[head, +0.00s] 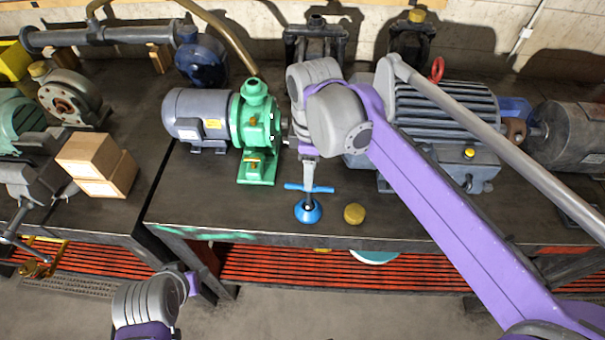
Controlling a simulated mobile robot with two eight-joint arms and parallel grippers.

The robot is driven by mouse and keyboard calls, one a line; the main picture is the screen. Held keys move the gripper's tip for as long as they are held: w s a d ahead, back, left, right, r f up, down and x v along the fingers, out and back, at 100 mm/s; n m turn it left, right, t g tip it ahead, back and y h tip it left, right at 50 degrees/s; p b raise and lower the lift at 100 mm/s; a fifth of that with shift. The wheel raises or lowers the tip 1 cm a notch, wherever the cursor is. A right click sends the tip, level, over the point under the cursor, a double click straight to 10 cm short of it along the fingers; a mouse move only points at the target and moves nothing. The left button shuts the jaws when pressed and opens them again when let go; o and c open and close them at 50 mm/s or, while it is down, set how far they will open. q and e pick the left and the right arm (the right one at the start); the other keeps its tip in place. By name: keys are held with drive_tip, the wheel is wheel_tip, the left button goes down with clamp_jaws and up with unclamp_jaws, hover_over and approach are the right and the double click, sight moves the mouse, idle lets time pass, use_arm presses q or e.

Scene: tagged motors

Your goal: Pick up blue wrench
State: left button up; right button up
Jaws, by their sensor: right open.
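A blue tool with a thin crossbar and a round, flared blue end (308,211) is near the front edge of the bench. It is the only thing here that could be the blue wrench, but its shape is not clearly a wrench. My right gripper (309,178) is open and points down over the crossbar. Whether its fingers touch the crossbar cannot be told. The arm's wrist hides what is behind it. My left gripper (192,285) is low in front of the bench, small in the picture, with its fingers unclear.
A green and grey pump motor (258,130) stands left of my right gripper. A large finned motor (443,115) stands to the right, partly behind my arm. A yellow round cap (354,213) lies right of the blue tool. Cardboard boxes (97,163) sit at left.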

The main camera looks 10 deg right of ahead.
drive_tip(key=shift+w+a+f, duration=0.1)
drive_tip(key=shift+w+f, duration=0.15)
drive_tip(key=shift+f, duration=0.05)
hover_over(309, 205)
drive_tip(key=f, duration=0.4)
drive_tip(key=shift+w+f, duration=0.3)
drive_tip(key=shift+f, duration=2.65)
drive_tip(key=shift+c, duration=0.3)
clamp_jaws()
